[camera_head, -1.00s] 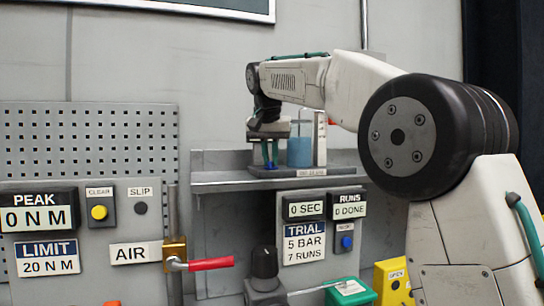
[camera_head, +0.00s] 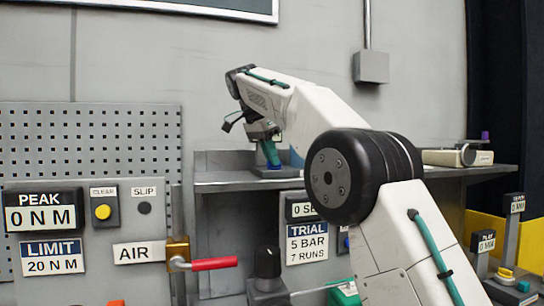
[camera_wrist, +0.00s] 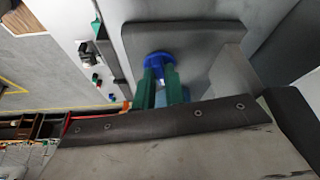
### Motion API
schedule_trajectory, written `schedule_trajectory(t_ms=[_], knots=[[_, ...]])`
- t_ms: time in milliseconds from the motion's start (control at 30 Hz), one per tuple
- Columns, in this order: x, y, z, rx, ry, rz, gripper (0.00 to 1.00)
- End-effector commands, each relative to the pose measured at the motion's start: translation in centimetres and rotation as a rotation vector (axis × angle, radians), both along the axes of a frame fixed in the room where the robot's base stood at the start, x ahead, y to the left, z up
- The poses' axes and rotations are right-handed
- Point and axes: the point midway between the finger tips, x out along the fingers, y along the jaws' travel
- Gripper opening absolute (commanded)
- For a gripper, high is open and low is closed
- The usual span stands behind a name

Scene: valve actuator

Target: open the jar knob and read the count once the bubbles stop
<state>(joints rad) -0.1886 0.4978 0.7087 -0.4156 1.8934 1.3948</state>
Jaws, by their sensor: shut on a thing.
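My gripper (camera_head: 268,148) is over the shelf in the head view, its teal fingers tilted and reaching down to a small blue knob (camera_head: 272,166). In the wrist view my gripper (camera_wrist: 160,88) has its green fingers close together on the blue knob (camera_wrist: 158,58), shut on it. The jar is almost wholly hidden behind my arm; only a sliver of blue (camera_head: 296,158) shows. Any bubbles are hidden. The seconds display (camera_head: 300,210) is partly covered and reads "0 SE". The runs display is hidden by my arm.
A grey shelf (camera_head: 225,182) carries the jar stand. Below are a trial sign (camera_head: 306,243) reading 5 BAR, 7 RUNS, and a red-handled valve (camera_head: 212,263) beside an AIR label (camera_head: 139,252). The peak display (camera_head: 40,217) reads 0 N M.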

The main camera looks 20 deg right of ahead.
Motion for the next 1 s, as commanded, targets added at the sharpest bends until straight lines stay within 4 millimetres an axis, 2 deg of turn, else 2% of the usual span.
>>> schedule_trajectory(t_ms=[400, 867, 900, 967, 1000], knots=[[0.20, 0.08, 0.02, 0.001, -0.002, -0.153, 0.00], [0.20, 0.07, 0.03, 0.001, -0.001, -0.165, 0.00], [0.20, 0.07, 0.05, 0.001, -0.002, -0.165, 0.15], [0.19, 0.06, 0.04, 0.001, -0.001, -0.165, 0.31], [0.19, 0.05, 0.04, 0.001, -0.001, -0.165, 0.34]])
